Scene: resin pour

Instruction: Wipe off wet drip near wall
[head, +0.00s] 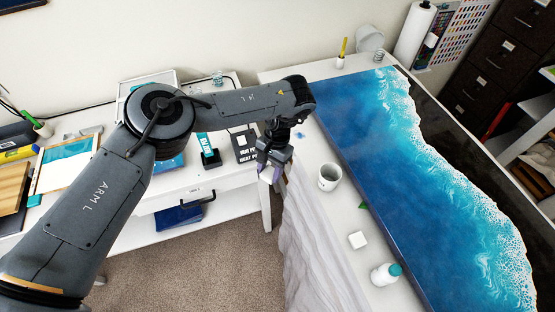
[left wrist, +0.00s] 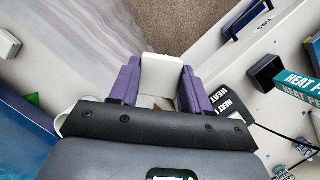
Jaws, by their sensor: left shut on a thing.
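My left gripper (head: 272,163) is shut on a white block (left wrist: 161,76), held between its purple fingers. In the head view the gripper is over the left edge of the white resin table, left of a white mug. Only a small part of the block shows there. A small blue wet-looking spot (head: 300,136) lies on the white tabletop, just beyond the gripper and beside the blue resin panel (head: 400,190). I cannot tell whether it is the drip near the wall. My right gripper is not in view.
A black heat-pen holder (head: 211,158) is on the left desk.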

